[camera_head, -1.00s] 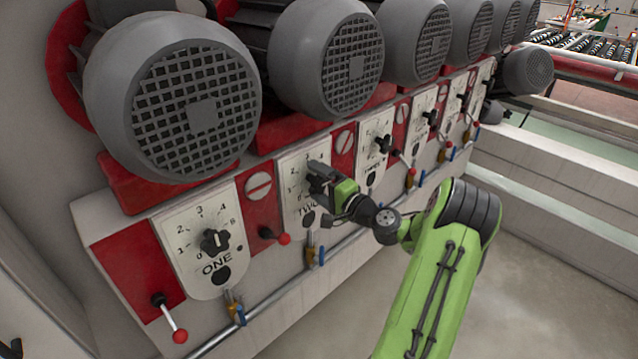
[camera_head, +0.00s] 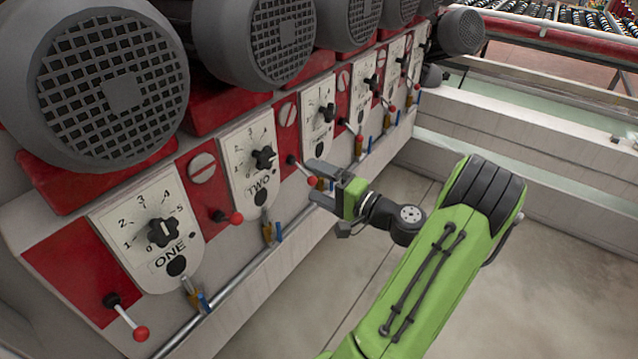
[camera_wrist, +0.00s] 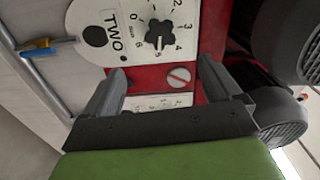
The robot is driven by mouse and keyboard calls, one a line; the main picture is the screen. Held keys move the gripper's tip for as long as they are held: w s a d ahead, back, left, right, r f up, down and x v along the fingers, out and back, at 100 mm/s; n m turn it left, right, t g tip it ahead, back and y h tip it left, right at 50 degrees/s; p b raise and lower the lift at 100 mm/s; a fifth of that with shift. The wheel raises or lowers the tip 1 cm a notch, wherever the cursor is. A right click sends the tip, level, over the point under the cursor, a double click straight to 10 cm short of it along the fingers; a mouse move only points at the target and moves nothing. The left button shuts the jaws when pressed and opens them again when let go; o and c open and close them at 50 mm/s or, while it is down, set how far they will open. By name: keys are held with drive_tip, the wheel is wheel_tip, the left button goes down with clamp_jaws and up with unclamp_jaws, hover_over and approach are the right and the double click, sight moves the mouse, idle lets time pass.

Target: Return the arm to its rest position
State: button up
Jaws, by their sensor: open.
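My gripper (camera_head: 318,182) is open and empty. In the head view it stands in front of the panel, to the right of dial plate TWO (camera_head: 249,165), apart from its black knob (camera_head: 263,158). In the wrist view both fingers of my gripper (camera_wrist: 165,90) are spread, with a red panel, a slotted screw and part of a dial plate showing between them. Plate TWO (camera_wrist: 112,18) and its knob (camera_wrist: 159,34) also show there, beyond the fingertips. My green arm reaches up from the bottom of the head view.
Large grey motors (camera_head: 110,85) line the machine above the dials. Dial plate ONE (camera_head: 150,222) and several red-tipped levers (camera_head: 140,333) stick out of the panel. A metal pipe (camera_head: 235,285) runs along the lower front. Bare floor (camera_head: 290,320) lies in front of the machine.

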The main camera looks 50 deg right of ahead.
idle(0.4)
drive_tip(key=w+a+f+n+g+y, duration=0.1)
drive_tip(key=w+a+n+g+y, duration=0.2)
drive_tip(key=a, duration=0.5)
drive_tip(key=w+a+n+g, duration=0.1)
drive_tip(key=a+n+g, duration=0.3)
drive_tip(key=a, duration=0.3)
drive_tip(key=w+a+f+n+g+y, duration=0.1)
drive_tip(key=w+a+n+g+y, duration=0.2)
drive_tip(key=a, duration=0.5)
drive_tip(key=s+a+r+n+g+h, duration=0.1)
drive_tip(key=s+a+r+n+h, duration=0.2)
drive_tip(key=s, duration=0.5)
drive_tip(key=s+a+r+n+g+h, duration=0.1)
drive_tip(key=s+a+r+n+h, duration=0.1)
drive_tip(key=s, duration=0.7)
drive_tip(key=a+n+h, duration=0.1)
drive_tip(key=a, duration=0.1)
drive_tip(key=shift+s+a+r+n+h, duration=0.25)
drive_tip(key=shift+a+r+n+h, duration=0.05)
drive_tip(key=shift+a+r, duration=0.1)
